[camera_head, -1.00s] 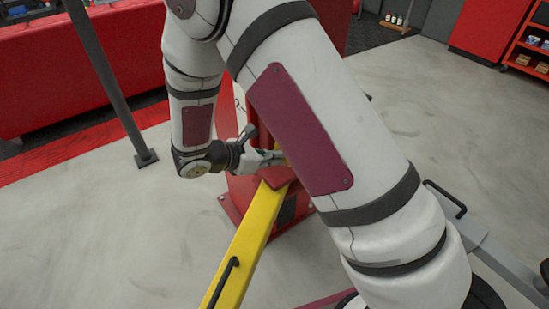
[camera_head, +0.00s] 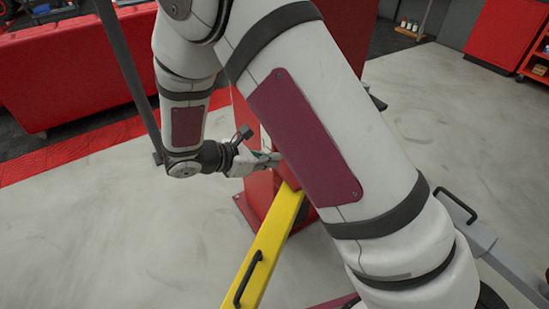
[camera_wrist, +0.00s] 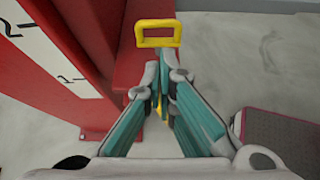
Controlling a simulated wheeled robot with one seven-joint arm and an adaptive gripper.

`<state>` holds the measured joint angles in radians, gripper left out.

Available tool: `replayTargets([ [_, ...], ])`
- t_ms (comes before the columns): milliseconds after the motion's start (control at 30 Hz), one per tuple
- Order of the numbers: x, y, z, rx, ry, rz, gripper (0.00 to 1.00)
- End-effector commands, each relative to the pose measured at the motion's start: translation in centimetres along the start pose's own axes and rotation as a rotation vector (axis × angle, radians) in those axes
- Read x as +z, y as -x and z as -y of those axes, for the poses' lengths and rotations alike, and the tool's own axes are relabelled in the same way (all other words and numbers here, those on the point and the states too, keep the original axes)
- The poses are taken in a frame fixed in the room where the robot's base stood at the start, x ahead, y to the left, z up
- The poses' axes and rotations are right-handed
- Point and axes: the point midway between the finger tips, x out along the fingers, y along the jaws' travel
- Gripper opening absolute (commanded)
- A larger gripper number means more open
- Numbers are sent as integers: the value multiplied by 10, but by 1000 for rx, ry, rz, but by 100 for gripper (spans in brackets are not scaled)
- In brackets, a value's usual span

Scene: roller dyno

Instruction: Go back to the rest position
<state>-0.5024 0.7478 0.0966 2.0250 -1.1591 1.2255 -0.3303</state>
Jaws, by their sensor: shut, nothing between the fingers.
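My gripper (camera_head: 270,159) is beside the red post (camera_head: 345,50), just above the top end of the yellow beam (camera_head: 262,270) in the head view. In the wrist view my gripper (camera_wrist: 163,62) has its two teal-sided fingers drawn together at the tips, with nothing between them. A yellow loop handle (camera_wrist: 158,42) shows just beyond the fingertips, apart from the grip as far as I can tell. My forearm and upper arm cover much of the post in the head view.
A dark pole (camera_head: 128,75) stands left of my arm. A long red barrier (camera_head: 70,65) lies behind it. A red cabinet (camera_head: 505,35) stands at the far right. A grey bar (camera_head: 490,240) is at the right front. The floor at left is open.

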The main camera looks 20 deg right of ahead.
Motion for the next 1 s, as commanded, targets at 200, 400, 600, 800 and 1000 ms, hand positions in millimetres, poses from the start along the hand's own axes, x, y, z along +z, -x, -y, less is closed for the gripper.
replayTargets([
  [200,0,0,0,-1,0,0,0],
  [400,0,0,0,-1,0,0,0],
  [600,19,4,7,-27,-60,-21,0],
  [800,86,19,45,-139,-305,-112,0],
  [1000,145,39,96,-266,-597,-230,0],
])
